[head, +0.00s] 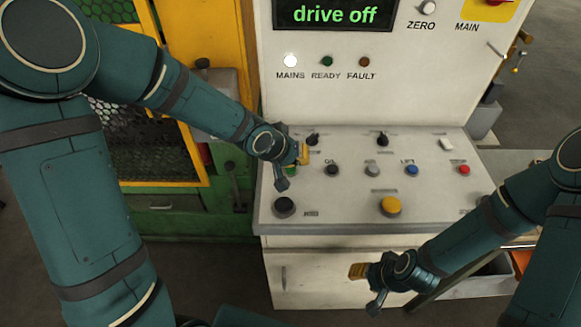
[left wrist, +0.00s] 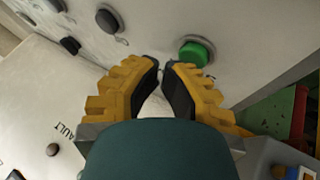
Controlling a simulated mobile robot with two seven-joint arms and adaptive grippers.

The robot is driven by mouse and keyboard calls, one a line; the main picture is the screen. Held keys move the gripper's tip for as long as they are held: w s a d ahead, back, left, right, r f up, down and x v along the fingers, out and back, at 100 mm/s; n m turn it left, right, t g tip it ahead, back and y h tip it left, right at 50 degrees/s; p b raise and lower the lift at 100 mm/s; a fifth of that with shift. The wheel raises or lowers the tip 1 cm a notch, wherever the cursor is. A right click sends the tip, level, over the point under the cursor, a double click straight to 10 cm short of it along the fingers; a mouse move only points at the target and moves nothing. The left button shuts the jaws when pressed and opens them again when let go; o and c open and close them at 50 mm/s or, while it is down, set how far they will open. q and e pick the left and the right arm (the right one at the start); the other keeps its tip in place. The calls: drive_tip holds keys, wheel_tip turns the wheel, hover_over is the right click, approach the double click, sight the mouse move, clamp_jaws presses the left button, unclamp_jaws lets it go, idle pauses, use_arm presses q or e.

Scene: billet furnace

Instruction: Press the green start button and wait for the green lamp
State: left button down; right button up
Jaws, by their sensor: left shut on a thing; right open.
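The green start button (left wrist: 194,53) shows in the left wrist view, just beyond and to the right of the fingertips; contact cannot be told. In the head view my left gripper (head: 303,154) is over the console's left side and mostly hides the button. My left gripper's fingers (left wrist: 161,68) are nearly together at the tips; what they grip cannot be made out. The green lamp (head: 327,61), labelled READY, looks dark. My right gripper (head: 365,284) is open and empty, low in front of the console.
The white MAINS lamp (head: 291,60) is lit; the FAULT lamp (head: 365,62) looks dark. The display (head: 335,14) reads "drive off". The sloped console (head: 340,205) also carries a yellow button (head: 391,206), a blue button (head: 412,169) and a red button (head: 463,169). A yellow-framed mesh guard (head: 150,150) stands left.

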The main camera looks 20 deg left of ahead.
sight(297, 170)
use_arm(q)
drive_tip(key=shift+f+b, duration=0.35)
idle(0.3)
drive_tip(key=shift+r, duration=0.1)
drive_tip(key=shift+r+p, duration=0.75)
wheel_tip(297, 170, up, 5)
drive_tip(key=p, duration=0.4)
idle(0.4)
idle(0.6)
